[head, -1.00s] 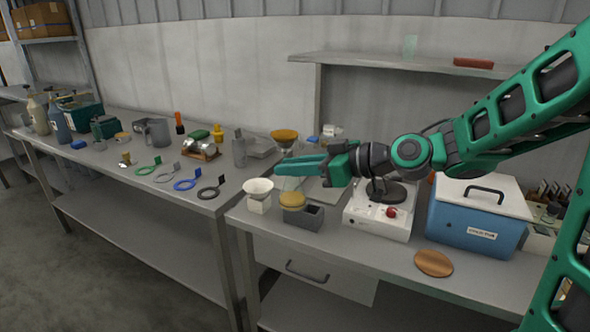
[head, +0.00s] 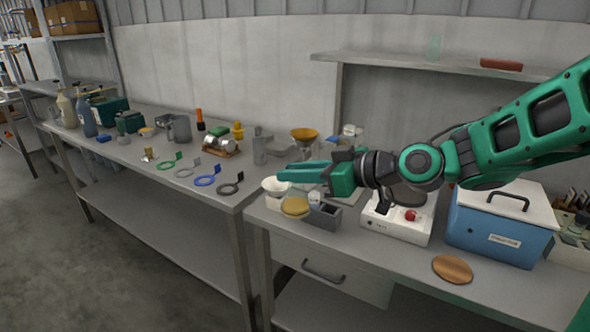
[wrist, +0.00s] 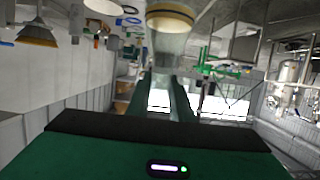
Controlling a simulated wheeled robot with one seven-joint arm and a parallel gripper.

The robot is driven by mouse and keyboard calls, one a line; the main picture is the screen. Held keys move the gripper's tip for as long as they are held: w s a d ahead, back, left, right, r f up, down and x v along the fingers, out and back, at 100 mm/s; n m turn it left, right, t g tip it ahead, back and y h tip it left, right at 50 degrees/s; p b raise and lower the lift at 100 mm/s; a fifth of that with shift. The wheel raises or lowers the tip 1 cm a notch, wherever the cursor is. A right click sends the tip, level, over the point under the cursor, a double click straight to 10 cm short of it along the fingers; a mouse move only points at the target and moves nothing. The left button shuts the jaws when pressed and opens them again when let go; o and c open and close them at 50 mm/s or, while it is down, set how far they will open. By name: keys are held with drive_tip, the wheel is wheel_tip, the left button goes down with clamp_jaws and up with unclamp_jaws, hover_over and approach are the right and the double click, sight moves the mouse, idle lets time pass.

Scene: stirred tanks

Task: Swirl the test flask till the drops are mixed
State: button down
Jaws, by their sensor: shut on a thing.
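My gripper (head: 290,173) is shut on the neck of the test flask (head: 295,207), with its green fingers pointing left in the head view. The flask hangs below the fingers over the front of the right bench, with yellow liquid in its base. In the wrist view, which looks upside down, the clear flask (wrist: 170,22) stands out between the fingertips (wrist: 165,85), with a yellowish band at its wide end. Its neck is partly hidden by the fingers. I cannot tell whether drops show apart in the liquid.
A white bowl (head: 274,184) is close behind the flask, and a grey slotted block (head: 323,216) is to its right. A white device with a red knob (head: 411,215), a blue cooler (head: 500,233) and a round wooden disc (head: 453,269) stand further right. Coloured rings (head: 207,180) lie on the left bench.

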drive_tip(key=shift+s+d, duration=0.3)
drive_tip(key=shift+s, duration=0.6)
drive_tip(key=shift+s+d, duration=0.55)
drive_tip(key=shift+d, duration=0.2)
drive_tip(key=shift+w, duration=2.8)
drive_tip(key=shift+s+a, duration=0.55)
drive_tip(key=shift+a, duration=0.25)
drive_tip(key=shift+s+a, duration=0.25)
drive_tip(key=shift+s, duration=0.65)
drive_tip(key=shift+s+d, duration=0.35)
drive_tip(key=shift+s, duration=0.45)
drive_tip(key=shift+s+d, duration=0.55)
drive_tip(key=shift+d, duration=0.15)
drive_tip(key=shift+w+d, duration=0.75)
drive_tip(key=shift+d, duration=0.25)
drive_tip(key=shift+w+d, duration=0.7)
drive_tip(key=shift+d, duration=0.25)
